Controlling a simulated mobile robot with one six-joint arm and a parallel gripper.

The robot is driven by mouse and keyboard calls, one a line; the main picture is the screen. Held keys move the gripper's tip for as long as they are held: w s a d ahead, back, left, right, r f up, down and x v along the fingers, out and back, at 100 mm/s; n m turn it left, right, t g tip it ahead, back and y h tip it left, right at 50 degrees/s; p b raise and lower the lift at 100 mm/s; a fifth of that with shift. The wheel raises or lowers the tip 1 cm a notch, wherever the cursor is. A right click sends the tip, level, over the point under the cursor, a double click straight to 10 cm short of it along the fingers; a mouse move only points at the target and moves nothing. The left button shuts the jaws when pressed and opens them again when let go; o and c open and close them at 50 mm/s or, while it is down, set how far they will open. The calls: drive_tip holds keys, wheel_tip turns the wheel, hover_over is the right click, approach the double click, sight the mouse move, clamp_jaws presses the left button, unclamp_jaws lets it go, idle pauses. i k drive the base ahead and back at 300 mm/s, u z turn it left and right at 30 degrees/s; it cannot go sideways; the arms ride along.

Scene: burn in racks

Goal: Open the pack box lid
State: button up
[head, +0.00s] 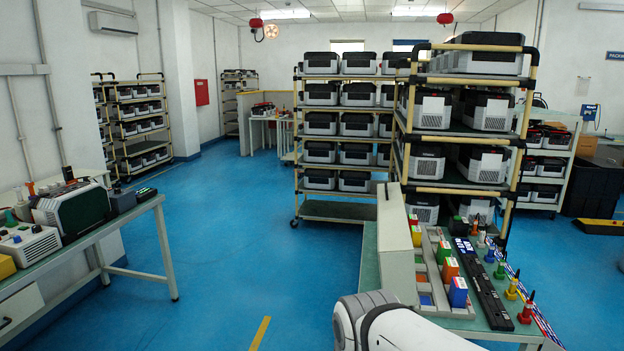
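No box in the head view is clearly marked as the pack box. On the bench at the lower right, a long tray with compartments (425,262) has coloured blocks in and beside it, among them an orange block (450,270) and a blue block (458,292). A beige upright panel or box (396,240) stands along the tray's left side. I cannot tell whether it is a lid, or whether it is hinged to the tray. A white link of my arm shows at the bottom, in front of this bench. My gripper is out of view.
Shelving racks of grey-black units (465,110) stand behind. A left bench (95,248) holds instruments. The blue floor (250,260) between is clear.

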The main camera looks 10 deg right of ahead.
sight(396, 270)
drive_tip(key=u, duration=0.1)
drive_tip(key=i, duration=1.55)
drive_tip(key=z, duration=0.95)
